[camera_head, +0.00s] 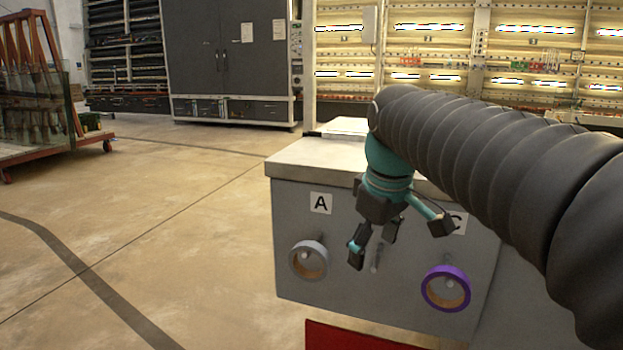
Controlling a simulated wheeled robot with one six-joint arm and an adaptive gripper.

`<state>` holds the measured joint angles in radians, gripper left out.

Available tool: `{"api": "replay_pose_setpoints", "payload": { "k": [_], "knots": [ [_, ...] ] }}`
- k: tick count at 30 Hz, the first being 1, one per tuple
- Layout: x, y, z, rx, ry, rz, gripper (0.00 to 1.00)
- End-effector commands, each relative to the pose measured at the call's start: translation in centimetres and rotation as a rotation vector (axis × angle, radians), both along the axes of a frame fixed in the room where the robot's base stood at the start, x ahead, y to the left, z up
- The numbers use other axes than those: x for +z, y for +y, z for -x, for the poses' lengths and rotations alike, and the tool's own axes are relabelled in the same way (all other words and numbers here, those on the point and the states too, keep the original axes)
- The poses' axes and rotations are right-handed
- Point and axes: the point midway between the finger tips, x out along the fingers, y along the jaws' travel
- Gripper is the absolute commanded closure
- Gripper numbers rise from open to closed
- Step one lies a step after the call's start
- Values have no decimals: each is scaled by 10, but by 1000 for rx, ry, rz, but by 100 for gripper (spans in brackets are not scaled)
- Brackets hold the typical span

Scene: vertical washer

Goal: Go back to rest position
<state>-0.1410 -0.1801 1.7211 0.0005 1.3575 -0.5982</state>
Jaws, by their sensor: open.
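My gripper (392,242) hangs in front of the grey box's front face, with its fingers spread open and pointing down. I see nothing between the fingers. My arm, in a black ribbed sleeve, reaches in from the right edge. The grey box (385,296) has a light top. A grey tape roll (296,262) hangs on a peg under the label A (320,203), left of my gripper. A purple tape roll (427,289) hangs on a peg at the right, below a label C (459,222). The middle of the box front is partly hidden behind my gripper.
A red surface (345,338) shows below the box at the bottom edge. A rack with glass sheets (38,110) stands at the far left. A dark cabinet (225,55) and lit wall panels (430,45) are at the back. The floor (150,210) on the left is clear.

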Motion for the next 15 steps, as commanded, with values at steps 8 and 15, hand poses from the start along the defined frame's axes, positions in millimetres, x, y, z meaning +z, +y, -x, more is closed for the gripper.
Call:
{"api": "replay_pose_setpoints", "payload": {
  "k": [8, 15],
  "knots": [
    [-53, -33, 80, -329, -108, -94, 23],
    [-112, -51, 137, -579, -189, -183, 23]
  ]
}}
